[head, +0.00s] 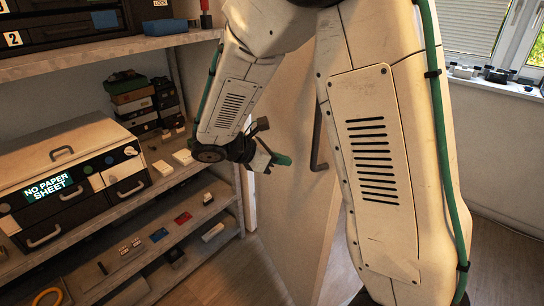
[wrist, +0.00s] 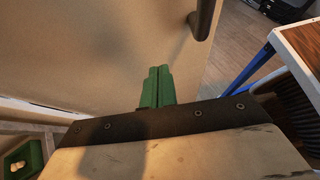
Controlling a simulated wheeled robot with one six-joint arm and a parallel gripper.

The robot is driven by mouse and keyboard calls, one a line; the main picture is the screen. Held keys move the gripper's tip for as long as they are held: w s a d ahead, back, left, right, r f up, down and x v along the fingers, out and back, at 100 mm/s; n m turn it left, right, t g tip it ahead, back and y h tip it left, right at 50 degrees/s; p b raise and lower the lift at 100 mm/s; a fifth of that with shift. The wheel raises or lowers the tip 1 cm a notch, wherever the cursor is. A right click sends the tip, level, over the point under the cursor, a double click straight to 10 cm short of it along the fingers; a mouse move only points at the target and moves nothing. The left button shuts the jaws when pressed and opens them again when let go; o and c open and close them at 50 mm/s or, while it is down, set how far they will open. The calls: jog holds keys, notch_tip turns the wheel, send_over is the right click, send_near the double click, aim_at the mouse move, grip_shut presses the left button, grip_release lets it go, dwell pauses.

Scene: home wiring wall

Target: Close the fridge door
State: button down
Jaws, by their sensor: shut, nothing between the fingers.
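The fridge door (head: 288,215) is a plain beige panel in the middle of the head view, standing at an angle beside the shelves, partly hidden by my arm. Its dark upright handle (head: 317,140) is near its right edge. In the wrist view the door (wrist: 90,50) fills the upper left, with the handle (wrist: 204,18) at the top. My gripper (head: 283,160) is in front of the door, left of the handle. Its green fingers (wrist: 157,85) are shut and empty, pointing at the door's surface below the handle in the wrist view. I cannot tell whether they touch it.
Shelves (head: 180,188) with a grey box labelled "NO PAPER SHEET" (head: 75,165) and small items stand at the left. A windowsill (head: 490,85) is at the right. In the wrist view a blue-framed table (wrist: 262,62) is at the right. Wooden floor shows beside the door.

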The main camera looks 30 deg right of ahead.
aim_at(305, 159)
jog(key=shift+s+d+f, duration=0.1)
jog(key=shift+d+f, duration=0.25)
jog(key=shift+d, duration=0.85)
jog(key=shift+s+d+f, duration=0.15)
jog(key=shift+d+f, duration=0.15)
jog(key=shift+d, duration=0.95)
jog(key=shift+s+d+f, duration=0.1)
jog(key=shift+d+f, duration=0.25)
jog(key=shift+d, duration=0.85)
